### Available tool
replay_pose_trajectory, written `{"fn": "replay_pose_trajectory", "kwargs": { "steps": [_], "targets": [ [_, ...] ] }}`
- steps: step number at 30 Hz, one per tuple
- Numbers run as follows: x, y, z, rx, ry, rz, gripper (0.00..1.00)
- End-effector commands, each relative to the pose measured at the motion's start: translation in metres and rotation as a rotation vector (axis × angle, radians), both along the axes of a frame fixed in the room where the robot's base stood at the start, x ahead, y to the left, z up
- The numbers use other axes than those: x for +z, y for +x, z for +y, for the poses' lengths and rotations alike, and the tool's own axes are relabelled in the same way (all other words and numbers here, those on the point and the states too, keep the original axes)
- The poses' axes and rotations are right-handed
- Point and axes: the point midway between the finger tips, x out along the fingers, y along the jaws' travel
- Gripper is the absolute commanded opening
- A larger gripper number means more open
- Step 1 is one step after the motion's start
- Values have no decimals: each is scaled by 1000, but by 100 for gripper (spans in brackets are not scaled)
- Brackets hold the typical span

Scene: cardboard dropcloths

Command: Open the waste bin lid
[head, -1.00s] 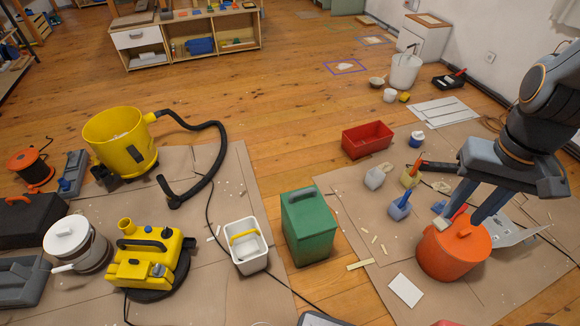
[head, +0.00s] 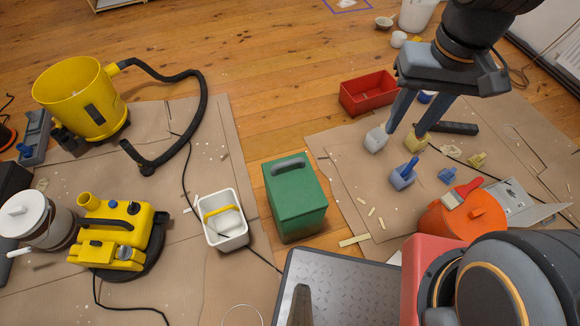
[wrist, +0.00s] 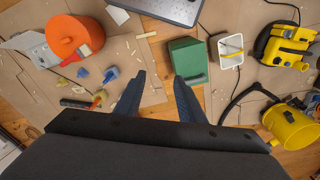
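An orange round container (head: 462,226) with a lid and a small grip on top stands at the right of the head view, partly hidden by my body; its lid looks shut. It also shows at the upper left of the wrist view (wrist: 72,36). A green box (head: 295,202) with a dark top handle stands near the middle, its top shut; it is also in the wrist view (wrist: 188,62). I cannot tell for certain which is the waste bin. My gripper (head: 400,134) is open and empty above the cardboard, apart from both; its two fingers show in the wrist view (wrist: 159,78).
A red tray (head: 368,92) lies behind my gripper. Small tools, including a blue one (head: 403,176) and a red brush (head: 466,190), lie near the orange container. A white bucket (head: 222,222), a yellow machine (head: 118,235) and a yellow tub with hose (head: 80,100) stand left.

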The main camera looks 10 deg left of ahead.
Motion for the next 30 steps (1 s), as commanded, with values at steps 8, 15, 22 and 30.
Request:
{"fn": "replay_pose_trajectory", "kwargs": {
  "steps": [8, 15, 22, 30],
  "targets": [
    [-63, 7, 44, 103, 30, -11, 36],
    [-109, 5, 77, 189, 57, -15, 36],
    [-151, -2, 106, 270, 85, -13, 36],
    [-179, -10, 126, 330, 107, -11, 36]
  ]
}}
